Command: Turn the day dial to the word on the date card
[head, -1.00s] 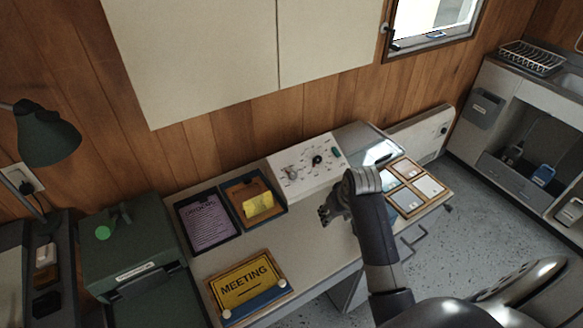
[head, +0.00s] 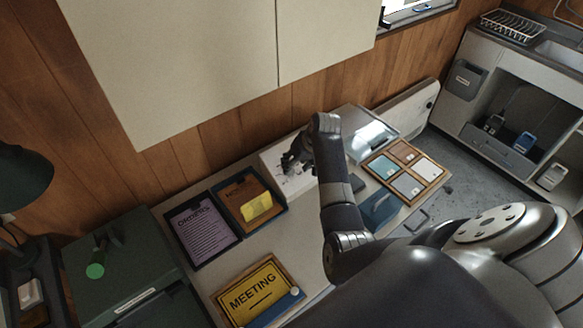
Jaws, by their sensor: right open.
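The white dial panel (head: 298,186) stands at the back of the desk against the wood wall. My right gripper (head: 288,163) is over the front of this panel, open, and hides much of it and its dials. I cannot tell whether it touches a dial. A brown card (head: 238,188) lies in a dark blue tray, with dark writing too small to read and a yellow note (head: 257,206) over its lower part. I cannot tell if it is the date card. My left gripper is out of view.
A purple sheet lies in a dark tray (head: 241,236). A yellow MEETING sign (head: 248,287) is at the front. A wooden frame of coloured tiles (head: 436,183) and a blue box (head: 378,209) are right. A green cabinet (head: 137,250) stands left; a wall cupboard (head: 190,65) hangs above.

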